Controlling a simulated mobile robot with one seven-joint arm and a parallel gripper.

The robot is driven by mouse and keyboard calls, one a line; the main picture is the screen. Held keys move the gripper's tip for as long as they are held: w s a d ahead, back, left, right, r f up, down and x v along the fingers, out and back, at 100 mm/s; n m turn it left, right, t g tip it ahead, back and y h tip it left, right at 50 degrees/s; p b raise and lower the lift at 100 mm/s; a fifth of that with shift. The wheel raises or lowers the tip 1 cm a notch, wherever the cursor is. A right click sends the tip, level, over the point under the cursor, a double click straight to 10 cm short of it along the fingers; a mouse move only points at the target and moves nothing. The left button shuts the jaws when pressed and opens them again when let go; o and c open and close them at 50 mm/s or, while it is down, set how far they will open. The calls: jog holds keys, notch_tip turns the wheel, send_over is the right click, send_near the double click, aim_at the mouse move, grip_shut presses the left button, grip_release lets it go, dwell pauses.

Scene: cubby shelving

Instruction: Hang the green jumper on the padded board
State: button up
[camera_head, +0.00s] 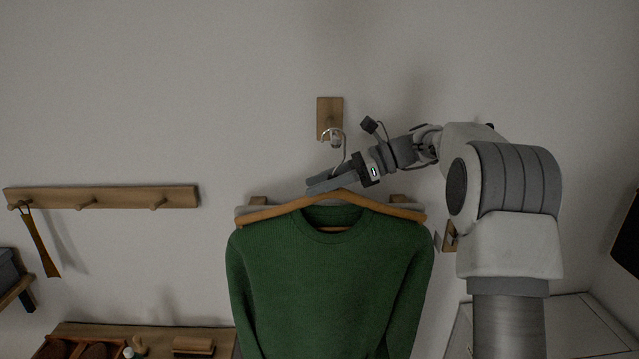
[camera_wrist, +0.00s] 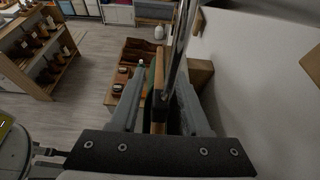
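The green jumper (camera_head: 330,270) hangs upright on a wooden hanger (camera_head: 275,212) with a metal hook (camera_head: 343,150). My gripper (camera_head: 335,182) is at the hanger's neck, just below the hook, with the hanger between its fingers. The wrist view shows the fingers (camera_wrist: 160,100) on either side of the hanger (camera_wrist: 159,85). A grey strip, seemingly the padded board (camera_head: 242,210), shows behind the hanger's shoulders; the jumper hides most of it. The hook's top overlaps a wooden wall plate with a metal hook (camera_head: 330,112); I cannot tell whether they touch.
A wooden peg rail (camera_head: 120,196) at left holds a brown shoehorn (camera_head: 40,245). A wooden bench (camera_head: 150,330) with a brush (camera_head: 193,346) and a tray stands below left. A white cabinet (camera_head: 580,325) is at lower right.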

jog(key=shift+o, duration=0.3)
jog(key=shift+f, duration=0.1)
jog(key=shift+d, duration=0.25)
jog(key=v, duration=1.7)
jog(key=shift+r, duration=0.2)
jog(key=shift+s+a, duration=0.1)
